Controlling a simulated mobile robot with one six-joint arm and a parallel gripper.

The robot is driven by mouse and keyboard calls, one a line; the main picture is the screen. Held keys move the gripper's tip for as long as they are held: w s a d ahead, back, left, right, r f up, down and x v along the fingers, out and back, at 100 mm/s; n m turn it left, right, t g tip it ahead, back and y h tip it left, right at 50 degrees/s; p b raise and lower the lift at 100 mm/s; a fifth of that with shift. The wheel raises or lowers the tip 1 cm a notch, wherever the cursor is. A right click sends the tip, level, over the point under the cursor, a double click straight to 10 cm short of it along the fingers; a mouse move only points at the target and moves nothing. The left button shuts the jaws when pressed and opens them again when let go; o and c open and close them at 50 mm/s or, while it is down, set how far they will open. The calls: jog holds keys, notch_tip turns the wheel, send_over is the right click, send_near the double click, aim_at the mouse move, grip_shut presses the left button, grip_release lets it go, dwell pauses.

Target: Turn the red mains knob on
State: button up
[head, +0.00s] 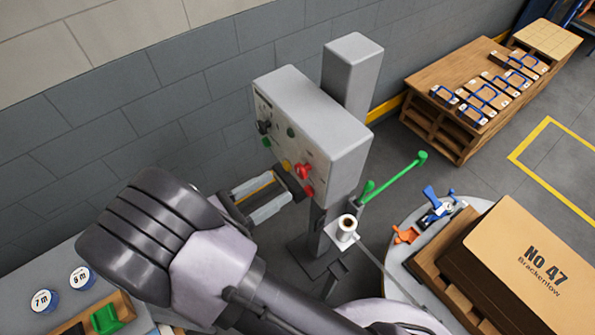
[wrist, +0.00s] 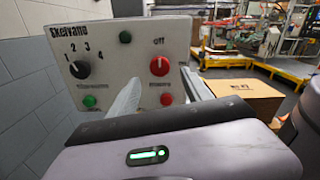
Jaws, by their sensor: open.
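The red mains knob (wrist: 159,66) is on the face of a grey control panel (wrist: 120,50), below the word "Off". Its grip looks roughly upright in the wrist view, but its exact setting is hard to read. The knob also shows in the head view (head: 302,171). My gripper (wrist: 160,78) is open and empty, its two pale fingers pointing at the panel. In the wrist view the knob appears between the fingertips. In the head view my gripper (head: 284,188) is just in front of the panel's lower part; I cannot tell whether it touches.
The panel also carries a black selector knob (wrist: 79,69) marked 1 to 4, a red button (wrist: 166,99) below the mains knob and green buttons (wrist: 125,37). A green lever (head: 395,178) sticks out right of the panel. A large carton (head: 540,250) stands at right.

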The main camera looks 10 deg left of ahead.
aim_at(299, 173)
jog(key=x, duration=0.7)
grip_shut()
